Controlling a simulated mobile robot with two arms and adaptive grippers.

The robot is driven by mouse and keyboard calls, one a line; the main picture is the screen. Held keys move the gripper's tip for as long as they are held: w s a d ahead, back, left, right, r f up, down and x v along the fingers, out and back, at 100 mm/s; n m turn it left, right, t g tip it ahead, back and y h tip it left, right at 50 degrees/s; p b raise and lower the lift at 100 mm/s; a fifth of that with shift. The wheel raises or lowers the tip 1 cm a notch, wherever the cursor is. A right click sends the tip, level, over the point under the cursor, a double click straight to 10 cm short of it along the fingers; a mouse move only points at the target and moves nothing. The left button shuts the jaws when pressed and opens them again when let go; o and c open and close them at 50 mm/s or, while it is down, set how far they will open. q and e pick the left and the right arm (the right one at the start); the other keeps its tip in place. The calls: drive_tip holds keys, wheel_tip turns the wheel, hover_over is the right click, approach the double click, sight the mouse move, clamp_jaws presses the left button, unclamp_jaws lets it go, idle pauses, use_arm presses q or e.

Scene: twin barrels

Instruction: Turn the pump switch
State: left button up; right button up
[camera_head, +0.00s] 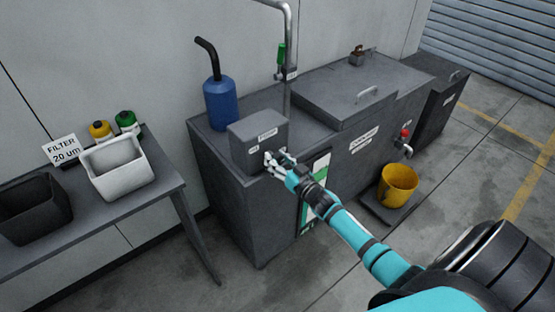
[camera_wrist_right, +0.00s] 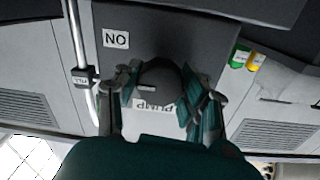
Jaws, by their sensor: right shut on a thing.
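The pump switch is a dark round knob (camera_wrist_right: 160,76) on the face of a grey control box (camera_head: 255,133). In the wrist view the box appears upside down, with a PUMP label (camera_wrist_right: 152,106) and an ON label (camera_wrist_right: 116,39). My right gripper (camera_head: 276,160) is at the front of the box. Its fingers are on both sides of the knob and shut on it. In the head view the gripper hides the knob. My left gripper is not in view.
The box sits on a grey tank cabinet (camera_head: 228,215) with a blue canister (camera_head: 221,104) and a vertical pipe. A yellow bucket (camera_head: 398,185) stands on the floor at right. A side table at left holds a white bin (camera_head: 118,166) and a dark bin (camera_head: 33,208).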

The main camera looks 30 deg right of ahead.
drive_tip(key=c, duration=0.3)
drive_tip(key=shift+c, duration=0.2)
drive_tip(key=n, duration=0.4)
drive_tip(key=shift+n+b, duration=0.3)
drive_tip(key=shift+b, duration=0.1)
drive_tip(key=n, duration=0.3)
drive_tip(key=shift+f+n+b, duration=0.1)
drive_tip(key=shift+n+b, duration=0.3)
drive_tip(key=n+b, duration=0.1)
drive_tip(key=n, duration=0.4)
drive_tip(key=shift+b, duration=0.35)
drive_tip(key=shift+n+b, duration=0.7)
drive_tip(key=shift+n, duration=1.7)
drive_tip(key=shift+y, duration=0.3)
drive_tip(key=o, duration=1.2)
